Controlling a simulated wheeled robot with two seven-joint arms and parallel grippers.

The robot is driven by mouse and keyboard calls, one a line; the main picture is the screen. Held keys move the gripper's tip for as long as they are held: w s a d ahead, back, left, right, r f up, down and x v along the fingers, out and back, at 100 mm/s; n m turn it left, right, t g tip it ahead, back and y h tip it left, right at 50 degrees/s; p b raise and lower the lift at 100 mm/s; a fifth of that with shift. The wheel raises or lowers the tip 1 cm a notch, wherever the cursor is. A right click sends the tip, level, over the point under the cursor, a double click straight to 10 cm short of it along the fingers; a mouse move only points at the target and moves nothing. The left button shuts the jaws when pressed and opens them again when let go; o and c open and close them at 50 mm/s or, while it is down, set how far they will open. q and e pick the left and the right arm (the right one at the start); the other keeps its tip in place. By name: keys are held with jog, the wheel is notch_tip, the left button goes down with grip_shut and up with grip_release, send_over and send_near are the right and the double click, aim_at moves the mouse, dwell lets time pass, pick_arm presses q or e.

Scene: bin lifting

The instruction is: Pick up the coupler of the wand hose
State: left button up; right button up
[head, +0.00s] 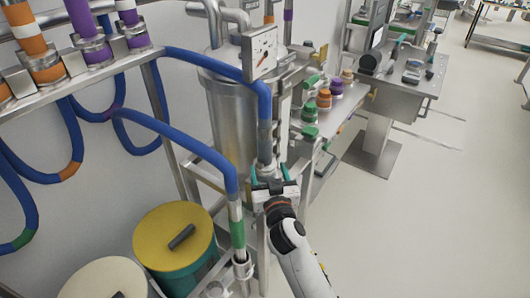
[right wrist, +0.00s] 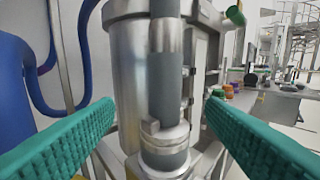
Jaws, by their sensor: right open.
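A blue hose (head: 264,100) comes down in front of the steel tank and ends in a grey cuff with a metal coupler (head: 267,170). In the right wrist view the grey cuff stands upright, with the metal coupler (right wrist: 165,150) and its small side lug near the bottom. My right gripper (head: 270,183) is open, its teal ridged fingers on either side of the cuff and coupler. A gap shows on both sides and nothing is gripped. The coupler's lower end is cut off in the wrist view. My left gripper is not in view.
A second blue hose with a green band (head: 237,232) hangs in a holder to the left. The steel tank (head: 232,115) with a gauge (head: 261,54) stands behind. Yellow-lidded (head: 172,225) and cream-lidded drums stand at lower left.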

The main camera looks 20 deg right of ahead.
aim_at(266, 151)
jog(key=w, duration=0.3)
jog(key=shift+w+d+r+p, duration=0.1)
jog(key=shift+w+d+p, duration=0.1)
jog(key=shift+w+p, duration=0.2)
jog(key=shift+w, duration=0.3)
jog(key=shift+w+d+r+p, duration=0.25)
jog(key=shift+w+p, duration=0.15)
jog(key=shift+w, duration=0.25)
jog(key=shift+w+d+r+p, duration=0.25)
jog(key=shift+w+p, duration=0.15)
jog(key=shift+w, duration=0.2)
jog(key=shift+w+d+f, duration=0.1)
jog(key=shift+w, duration=0.4)
jog(key=shift+w+d+f, duration=0.1)
jog(key=shift+w, duration=0.4)
jog(key=shift+w+f, duration=0.1)
jog(key=shift+w, duration=0.25)
jog(key=shift+c, duration=0.3)
jog(key=shift+s, duration=0.1)
jog(key=shift+c, duration=1.4)
jog(key=c, duration=0.9)
